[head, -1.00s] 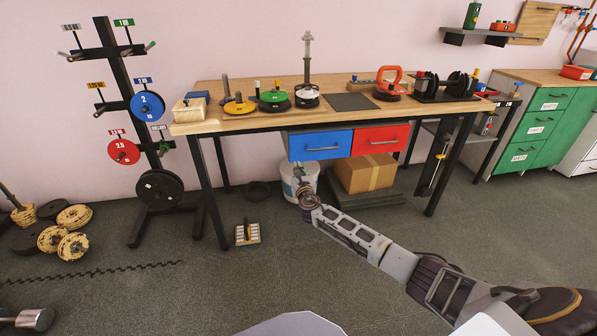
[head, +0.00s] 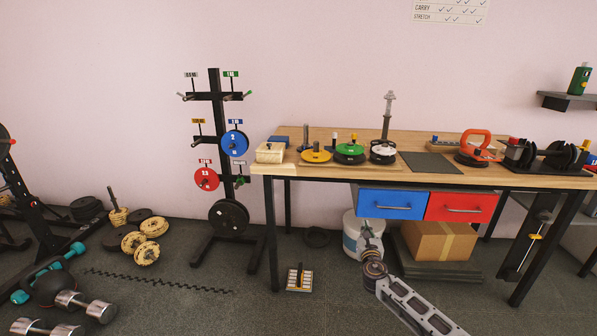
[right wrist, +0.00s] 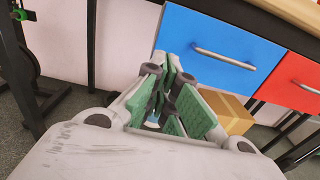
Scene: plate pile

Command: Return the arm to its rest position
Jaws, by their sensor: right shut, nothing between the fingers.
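My right arm comes in from the lower right in the head view. Its gripper (head: 368,235) is in front of the white bucket under the workbench, below the blue drawer. In the right wrist view the gripper (right wrist: 168,92) shows close up, with green pads on its fingers. The fingers are shut and hold nothing. The blue drawer (right wrist: 215,45) is behind and above the fingers in that view. My left gripper is not in view.
The workbench (head: 275,168) carries yellow, green and white plates (head: 383,151). A plate rack (head: 217,110) stands left of the bench. Dumbbells (head: 88,305) lie on the floor at lower left.

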